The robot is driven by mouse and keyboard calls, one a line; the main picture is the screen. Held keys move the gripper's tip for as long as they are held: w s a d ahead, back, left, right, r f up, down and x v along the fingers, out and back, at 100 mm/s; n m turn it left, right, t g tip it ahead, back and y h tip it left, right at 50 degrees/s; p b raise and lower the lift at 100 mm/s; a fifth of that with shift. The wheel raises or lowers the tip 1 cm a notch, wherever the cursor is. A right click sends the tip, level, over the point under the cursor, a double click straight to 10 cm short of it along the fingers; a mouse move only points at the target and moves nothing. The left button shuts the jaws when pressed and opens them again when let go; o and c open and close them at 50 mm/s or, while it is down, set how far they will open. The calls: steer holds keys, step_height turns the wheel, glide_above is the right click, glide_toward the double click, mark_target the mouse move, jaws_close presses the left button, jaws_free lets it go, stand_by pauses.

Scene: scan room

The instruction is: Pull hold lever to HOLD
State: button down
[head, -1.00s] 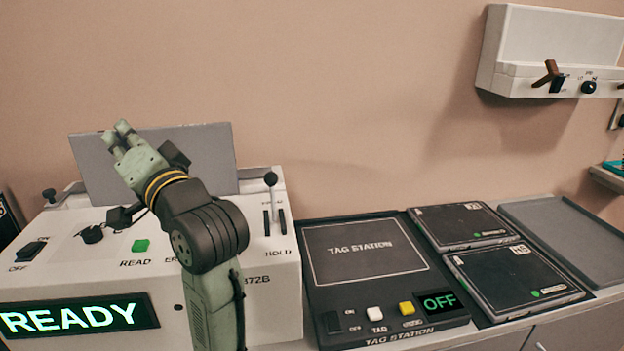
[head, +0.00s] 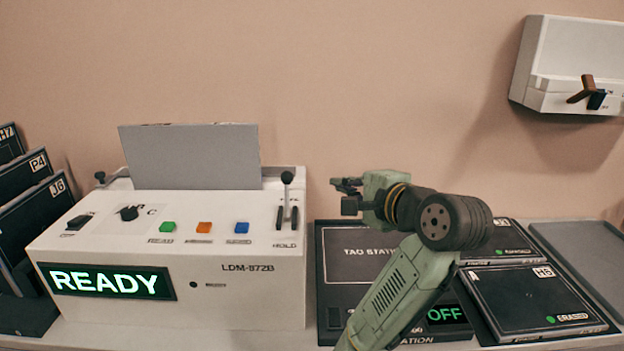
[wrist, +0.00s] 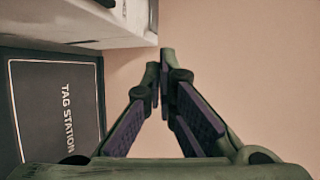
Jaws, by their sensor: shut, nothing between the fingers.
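My gripper (head: 345,190) is to the right of the lever, above the back of the tag station, and does not touch the lever. In the wrist view its fingers (wrist: 161,85) meet at the tips and hold nothing. The lever is not visible in the wrist view.
The white reader (head: 240,290) shows READY and has green, orange and blue buttons. The tag station (head: 335,270) lies to its right, partly behind my arm. Black cassettes (head: 535,290) lie further right. A white wall unit (head: 570,60) hangs at upper right.

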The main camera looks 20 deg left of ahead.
mark_target(287, 195)
steer(key=p+x, duration=0.2)
steer(key=x, duration=0.8)
steer(key=s, duration=0.1)
steer(key=s+a+p, duration=0.1)
steer(key=s+a, duration=0.1)
steer(key=shift+s+r+p, duration=0.2)
steer(key=shift+r+p, duration=0.1)
steer(key=shift+r, duration=0.1)
steer(key=shift+s+d+n+t+y+b, duration=0.1)
steer(key=shift+s+n+t+y+b, duration=0.4)
steer(key=shift+b, duration=0.55)
steer(key=shift+w+t+b, duration=0.1)
steer(key=shift+t+b, duration=0.3)
steer(key=shift+b, duration=0.15)
